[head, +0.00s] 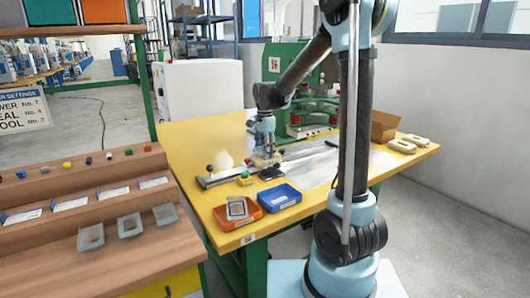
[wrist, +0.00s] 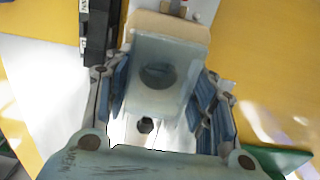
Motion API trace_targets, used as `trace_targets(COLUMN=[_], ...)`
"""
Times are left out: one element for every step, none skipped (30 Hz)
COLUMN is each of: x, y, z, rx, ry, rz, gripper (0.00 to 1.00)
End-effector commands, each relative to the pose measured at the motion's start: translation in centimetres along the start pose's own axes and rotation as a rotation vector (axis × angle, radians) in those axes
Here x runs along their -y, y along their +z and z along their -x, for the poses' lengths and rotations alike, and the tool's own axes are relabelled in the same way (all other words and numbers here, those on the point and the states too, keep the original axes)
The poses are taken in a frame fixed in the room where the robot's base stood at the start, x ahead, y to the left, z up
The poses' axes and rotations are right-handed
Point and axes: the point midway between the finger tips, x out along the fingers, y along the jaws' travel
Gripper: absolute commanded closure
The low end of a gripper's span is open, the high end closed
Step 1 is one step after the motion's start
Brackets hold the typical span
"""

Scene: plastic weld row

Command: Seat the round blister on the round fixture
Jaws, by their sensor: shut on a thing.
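My gripper (wrist: 160,95) is shut on a clear, pale blister (wrist: 178,50) with a dark round shape in its middle, seen through or in it. The blister lies between the two blue-padded fingers. A tan block with rounded corners, which looks like the fixture (wrist: 170,27), shows beyond the blister's far edge, and the blister overlaps it. I cannot tell whether they touch. In the head view my gripper (head: 265,158) is low over the metal slide on the yellow table, and it hides most of the blister and fixture.
An orange tray (head: 256,221) holding a grey square piece and a blue tray (head: 277,207) stand at the table's front edge. A green press (head: 320,80) stands behind. A cardboard box (head: 384,126) and two pale blocks are at right. A wooden rack (head: 150,246) with clear blisters is at left.

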Motion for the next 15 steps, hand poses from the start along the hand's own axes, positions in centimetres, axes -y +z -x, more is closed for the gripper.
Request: trace_targets(x=[0.00, 0.00, 0.00, 0.00, 0.00, 0.00, 0.00, 0.00, 0.00, 0.00, 0.00, 0.00, 0.00, 0.00, 0.00], y=[0.00, 0.00, 0.00, 0.00, 0.00, 0.00, 0.00, 0.00, 0.00, 0.00, 0.00, 0.00, 0.00, 0.00, 0.00], z=[0.04, 0.04, 0.04, 0.04, 0.04, 0.04, 0.04, 0.04, 0.04, 0.04, 0.04, 0.04, 0.04, 0.04, 0.04], rx=[0.000, 0.000, 0.000, 0.000, 0.000, 0.000, 0.000, 0.000, 0.000, 0.000, 0.000, 0.000, 0.000, 0.000, 0.000], ry=[0.000, 0.000, 0.000, 0.000, 0.000, 0.000, 0.000, 0.000, 0.000, 0.000, 0.000, 0.000, 0.000, 0.000, 0.000], rz=[0.000, 0.000, 0.000, 0.000, 0.000, 0.000, 0.000, 0.000, 0.000, 0.000, 0.000, 0.000, 0.000, 0.000, 0.000], gripper=[0.60, 0.60, 0.60, 0.60, 0.60, 0.47, 0.40, 0.34, 0.26, 0.26, 0.26, 0.26, 0.26, 0.26, 0.26])
